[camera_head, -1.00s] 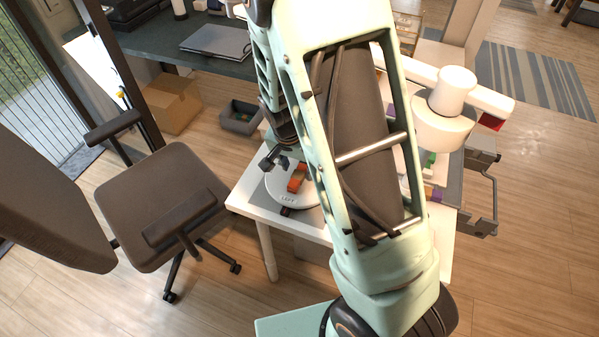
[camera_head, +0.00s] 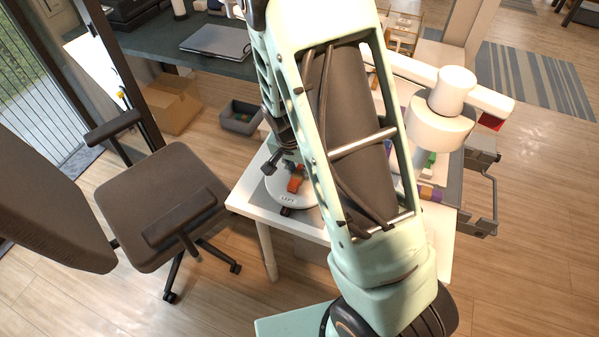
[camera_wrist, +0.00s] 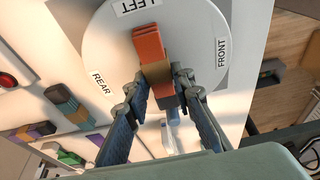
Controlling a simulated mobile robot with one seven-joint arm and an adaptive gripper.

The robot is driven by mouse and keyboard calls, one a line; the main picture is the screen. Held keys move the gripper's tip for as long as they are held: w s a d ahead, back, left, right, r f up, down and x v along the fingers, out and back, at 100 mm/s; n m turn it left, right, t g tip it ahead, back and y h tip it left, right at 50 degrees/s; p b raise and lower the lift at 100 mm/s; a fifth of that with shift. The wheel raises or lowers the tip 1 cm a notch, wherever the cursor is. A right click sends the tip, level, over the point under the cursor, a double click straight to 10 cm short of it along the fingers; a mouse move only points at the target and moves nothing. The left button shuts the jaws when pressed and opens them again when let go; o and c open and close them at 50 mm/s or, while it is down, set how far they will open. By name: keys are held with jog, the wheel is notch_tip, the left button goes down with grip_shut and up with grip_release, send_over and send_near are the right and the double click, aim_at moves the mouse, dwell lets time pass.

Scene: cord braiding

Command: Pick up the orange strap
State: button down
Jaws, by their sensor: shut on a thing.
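The orange strap (camera_wrist: 149,45) lies over the white round disc (camera_wrist: 100,45), which is marked LEFT, FRONT and REAR. It also shows in the head view (camera_head: 295,185). My gripper (camera_wrist: 160,80) has its two fingers closed in on either side of the strap, by a tan band (camera_wrist: 156,71) that crosses it. The strap's near end shows orange again between the fingers. I cannot tell whether it is clear of the disc. A pale blue piece (camera_wrist: 173,116) hangs below the grip. In the head view my arm hides much of the disc.
On the white table, striped coloured blocks (camera_wrist: 68,104) and a red button (camera_wrist: 8,80) lie left of the disc in the wrist view. An office chair (camera_head: 160,200) stands left of the table. A grey bin (camera_head: 240,117) is behind it.

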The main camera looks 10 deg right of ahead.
aim_at(299, 172)
jog(key=shift+r, duration=0.15)
jog(key=shift+r+p, duration=0.5)
jog(key=shift+r, duration=0.05)
notch_tip(299, 172, up, 2)
jog(key=shift+r+p, duration=0.2)
jog(key=shift+p, duration=0.65)
jog(key=s+d+r+b, duration=0.3)
jog(key=s+r, duration=0.6)
jog(key=s, duration=0.4)
jog(key=shift+s+d, duration=0.2)
jog(key=shift+s, duration=0.05)
jog(key=shift+s+r, duration=0.1)
